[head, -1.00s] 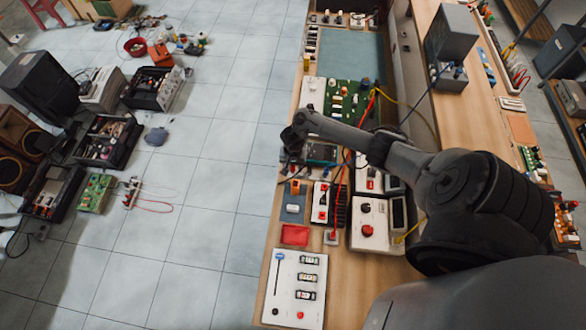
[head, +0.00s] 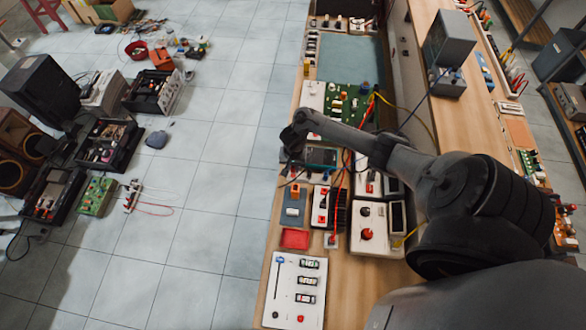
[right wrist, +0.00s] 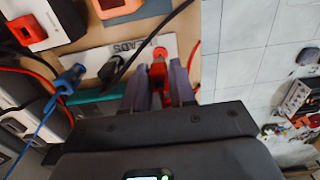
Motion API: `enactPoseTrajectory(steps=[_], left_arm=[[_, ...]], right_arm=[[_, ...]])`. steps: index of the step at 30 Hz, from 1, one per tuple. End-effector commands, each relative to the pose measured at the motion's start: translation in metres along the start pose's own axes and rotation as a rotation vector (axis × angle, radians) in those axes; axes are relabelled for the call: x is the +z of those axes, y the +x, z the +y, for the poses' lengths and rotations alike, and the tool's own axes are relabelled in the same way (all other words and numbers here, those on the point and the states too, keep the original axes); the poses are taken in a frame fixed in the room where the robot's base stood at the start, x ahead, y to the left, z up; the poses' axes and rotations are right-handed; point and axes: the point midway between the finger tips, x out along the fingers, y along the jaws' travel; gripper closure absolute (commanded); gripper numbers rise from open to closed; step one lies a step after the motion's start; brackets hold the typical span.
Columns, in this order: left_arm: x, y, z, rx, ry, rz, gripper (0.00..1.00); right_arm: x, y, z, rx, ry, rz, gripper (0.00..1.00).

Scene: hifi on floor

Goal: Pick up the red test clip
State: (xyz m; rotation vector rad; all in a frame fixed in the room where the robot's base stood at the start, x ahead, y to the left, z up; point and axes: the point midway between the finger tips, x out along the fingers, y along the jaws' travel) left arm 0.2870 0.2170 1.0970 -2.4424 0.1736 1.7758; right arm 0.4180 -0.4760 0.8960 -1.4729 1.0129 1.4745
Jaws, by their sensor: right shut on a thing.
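The red test clip (right wrist: 159,72) stands between the two grey fingers of my right gripper (right wrist: 161,92) in the right wrist view. The fingers are shut on it, and its red shows above and between them. It is over or beside a white plate (right wrist: 171,44) with dark lettering that partly reads "ADS". In the head view my right gripper (head: 291,158) is low at the left edge of the bench, and the clip cannot be made out there. My left gripper is not in view.
A black clip with a lead (right wrist: 110,70) lies just left of the fingers, and a blue clip (right wrist: 70,78) is farther left. The bench (head: 345,285) carries a red tray (head: 295,239), a switch panel (head: 296,290) and a green circuit board (head: 346,100). Open tiled floor lies left.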

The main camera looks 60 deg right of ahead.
Motion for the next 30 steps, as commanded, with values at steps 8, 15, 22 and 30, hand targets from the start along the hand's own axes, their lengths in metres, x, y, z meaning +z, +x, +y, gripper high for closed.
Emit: enactPoseTrajectory(steps=[8, 15, 22, 30], left_arm=[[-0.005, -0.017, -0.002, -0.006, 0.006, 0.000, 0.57], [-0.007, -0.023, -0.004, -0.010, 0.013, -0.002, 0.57], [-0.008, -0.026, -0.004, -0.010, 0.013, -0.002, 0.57], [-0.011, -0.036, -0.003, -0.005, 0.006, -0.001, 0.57]], right_arm=[[-0.014, -0.042, 0.043, 0.004, -0.001, 0.003, 0.97], [-0.026, -0.067, 0.084, 0.003, 0.000, 0.003, 0.97], [-0.033, -0.082, 0.106, 0.001, 0.000, 0.001, 0.97], [-0.035, -0.093, 0.112, -0.001, 0.001, 0.001, 0.97]])
